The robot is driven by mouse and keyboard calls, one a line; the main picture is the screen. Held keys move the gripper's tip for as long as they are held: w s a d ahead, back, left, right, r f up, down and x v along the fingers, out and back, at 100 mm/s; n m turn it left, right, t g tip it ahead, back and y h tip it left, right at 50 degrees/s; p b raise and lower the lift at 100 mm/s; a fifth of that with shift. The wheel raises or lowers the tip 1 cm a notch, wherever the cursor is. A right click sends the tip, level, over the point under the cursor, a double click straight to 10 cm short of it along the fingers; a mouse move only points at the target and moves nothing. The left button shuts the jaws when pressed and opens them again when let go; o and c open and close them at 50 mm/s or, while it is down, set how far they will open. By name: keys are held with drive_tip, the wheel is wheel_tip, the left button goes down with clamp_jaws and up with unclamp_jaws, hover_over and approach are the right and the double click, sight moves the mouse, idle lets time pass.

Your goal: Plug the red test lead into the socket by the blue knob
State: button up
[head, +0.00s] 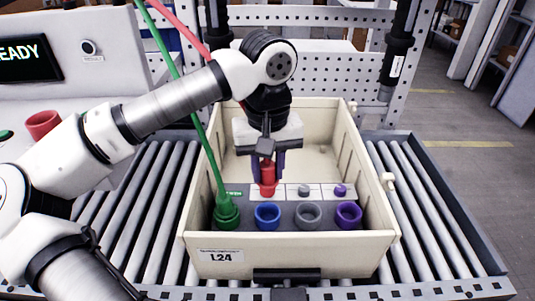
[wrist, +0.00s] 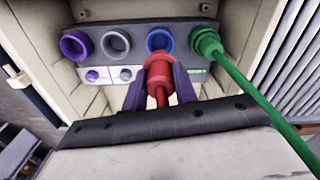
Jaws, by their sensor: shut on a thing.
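My gripper (head: 267,175) is shut on the red plug (head: 267,180) of the test lead, above the socket panel. In the wrist view the plug (wrist: 159,78) sits between the dark purple fingers (wrist: 160,90). Its tip appears beside the blue-ringed socket (wrist: 160,41), whose opening looks empty. In the head view this blue socket (head: 267,215) lies nearer the camera, below the plug. I cannot tell whether the plug touches the panel. Grey (head: 308,214) and purple (head: 348,214) knobs' matching sockets stand to the right. No blue knob shows; the plug and gripper hide part of the panel.
A green plug (head: 227,212) fills the leftmost socket, its cable rising past my arm. A cream crate (head: 222,241) marked L24 surrounds the panel, with walls on all sides. It rests on a roller conveyor (head: 135,220). A red ring-shaped holder (head: 43,124) is at left.

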sight(268, 187)
drive_tip(key=shift+f+b, duration=1.4)
drive_tip(key=shift+f, duration=1)
drive_tip(key=shift+s, duration=0.15)
drive_tip(key=shift+f+b, duration=2.1)
drive_tip(key=shift+b, duration=0.05)
drive_tip(key=o, duration=1.1)
wheel_tip(268, 187, up, 14)
drive_tip(key=shift+f, duration=0.1)
